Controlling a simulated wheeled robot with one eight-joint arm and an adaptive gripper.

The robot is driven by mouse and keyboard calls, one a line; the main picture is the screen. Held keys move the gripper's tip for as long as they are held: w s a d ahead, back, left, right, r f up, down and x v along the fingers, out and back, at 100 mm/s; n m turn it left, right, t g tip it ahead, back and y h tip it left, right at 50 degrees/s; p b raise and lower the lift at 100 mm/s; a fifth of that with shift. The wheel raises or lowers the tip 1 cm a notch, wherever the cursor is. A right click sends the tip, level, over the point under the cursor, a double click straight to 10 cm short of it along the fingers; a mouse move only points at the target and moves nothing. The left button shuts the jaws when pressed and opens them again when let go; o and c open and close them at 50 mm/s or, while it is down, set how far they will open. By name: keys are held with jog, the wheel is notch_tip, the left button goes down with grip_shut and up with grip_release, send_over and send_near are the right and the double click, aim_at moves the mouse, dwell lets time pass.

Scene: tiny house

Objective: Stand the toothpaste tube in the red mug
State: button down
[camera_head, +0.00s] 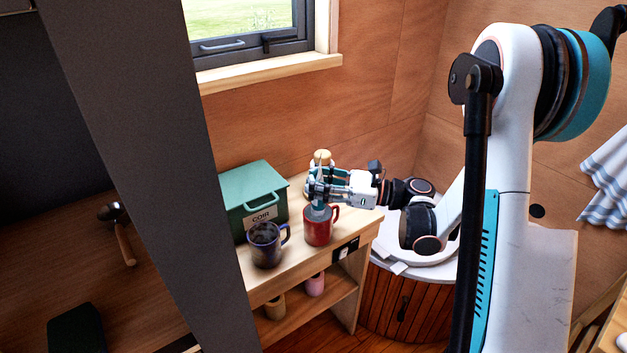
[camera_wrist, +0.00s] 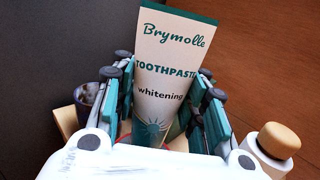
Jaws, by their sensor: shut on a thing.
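The red mug (camera_head: 319,231) stands upright on the wooden shelf top (camera_head: 290,262), with its handle to the right. My gripper (camera_head: 317,188) is directly above the mug and is shut on the toothpaste tube, white with teal print (camera_wrist: 166,68). In the wrist view the tube stands between both fingers (camera_wrist: 166,108). In the head view its teal lower end (camera_head: 319,209) shows at the mug's mouth. How deep it reaches inside, and whether it touches the bottom, I cannot tell. A bit of red rim shows below the tube in the wrist view.
A dark blue mug (camera_head: 265,253) stands close left of the red mug. A green lidded box (camera_head: 252,192) is behind it. A cork-topped white bottle (camera_head: 321,156) stands behind my gripper. A grey post (camera_head: 150,150) rises at left. Smaller cups sit on the lower shelf.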

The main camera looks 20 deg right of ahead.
jog(key=shift+f, duration=2.4)
jog(key=c, duration=0.9)
grip_release()
jog(key=v, duration=1.2)
jog(key=shift+f, duration=0.1)
